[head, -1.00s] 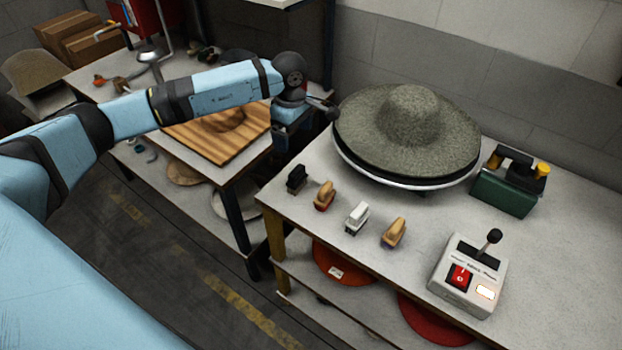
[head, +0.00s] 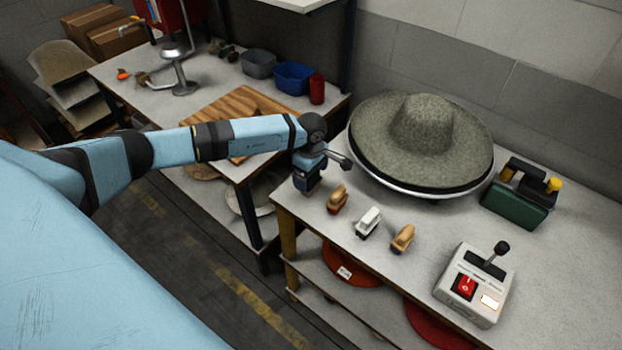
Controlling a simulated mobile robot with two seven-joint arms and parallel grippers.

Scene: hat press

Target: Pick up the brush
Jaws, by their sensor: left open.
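A row of small handled brushes stands near the table's front edge. In it are a tan brush with a red base (head: 338,199), a white brush (head: 368,222) and another tan brush (head: 403,238). My left gripper (head: 306,188) points down at the left end of this row, left of the first tan brush. It is open. It covers the spot where a black brush stood, and that brush is hidden now. I cannot tell whether the fingers are around it or touching it. My right gripper is not in view.
A grey felt hat (head: 425,130) lies on a round press behind the brushes. A green box (head: 518,195) and a control box with a lever (head: 474,285) stand to the right. A wooden board (head: 245,103), blue bin (head: 294,78) and red cup (head: 317,89) are on the left table.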

